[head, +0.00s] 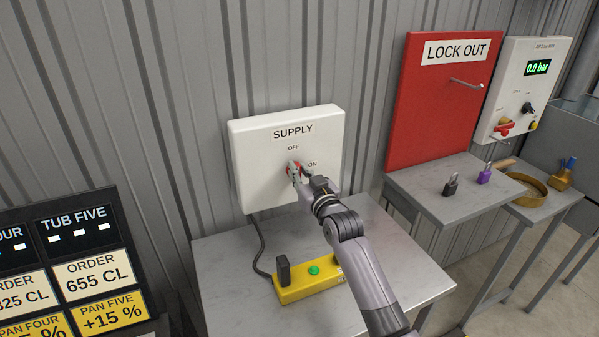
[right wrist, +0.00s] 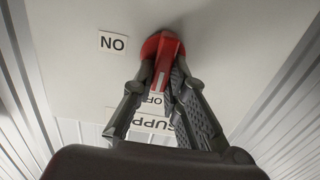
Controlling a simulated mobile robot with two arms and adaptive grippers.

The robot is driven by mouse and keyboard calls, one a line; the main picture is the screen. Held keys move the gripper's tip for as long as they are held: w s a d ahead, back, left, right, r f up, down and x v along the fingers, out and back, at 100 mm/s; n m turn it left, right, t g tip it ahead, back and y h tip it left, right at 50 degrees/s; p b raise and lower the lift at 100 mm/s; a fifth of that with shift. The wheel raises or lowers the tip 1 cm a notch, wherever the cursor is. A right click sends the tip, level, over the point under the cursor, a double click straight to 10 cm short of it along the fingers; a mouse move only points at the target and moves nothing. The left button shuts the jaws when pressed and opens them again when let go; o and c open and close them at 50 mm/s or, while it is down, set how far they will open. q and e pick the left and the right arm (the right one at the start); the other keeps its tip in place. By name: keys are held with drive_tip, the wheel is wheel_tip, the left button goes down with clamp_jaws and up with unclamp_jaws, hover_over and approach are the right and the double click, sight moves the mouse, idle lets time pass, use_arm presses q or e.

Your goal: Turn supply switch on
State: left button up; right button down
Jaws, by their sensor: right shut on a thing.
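The white supply box (head: 250,170) is on the corrugated wall, labelled SUPPLY, with OFF above the knob and ON to its right. Its red rotary switch (head: 291,168) is mostly covered by my right gripper (head: 297,172). In the right wrist view the red switch (right wrist: 160,46) has a raised handle, and the fingers of my right gripper (right wrist: 163,80) are closed on it. The handle appears to point toward the OFF label, which is partly hidden behind the fingers; the ON label (right wrist: 113,42) is to one side. My left gripper is not in view.
A grey table (head: 230,290) below the box bears a yellow control block (head: 300,288) with a green button. A red LOCK OUT board (head: 430,110), padlocks and a pressure panel (head: 520,85) reading 0.0 bar are at the right. An order display (head: 80,265) stands at the left.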

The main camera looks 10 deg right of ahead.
drive_tip(key=shift+m, duration=0.3)
drive_tip(key=shift+w+d+f+m+p, duration=0.1)
drive_tip(key=shift+d+f+m+p, duration=0.35)
drive_tip(key=shift+m, duration=2.4)
drive_tip(key=shift+m+p, duration=0.75)
drive_tip(key=shift+m, duration=2.15)
drive_tip(key=shift+w+d+f+m+p, duration=0.1)
drive_tip(key=shift+d+f+m+p, duration=0.35)
drive_tip(key=shift+m, duration=2.4)
drive_tip(key=shift+a+r, duration=0.15)
drive_tip(key=shift+a, duration=0.1)
drive_tip(key=c, duration=1.6)
unclamp_jaws()
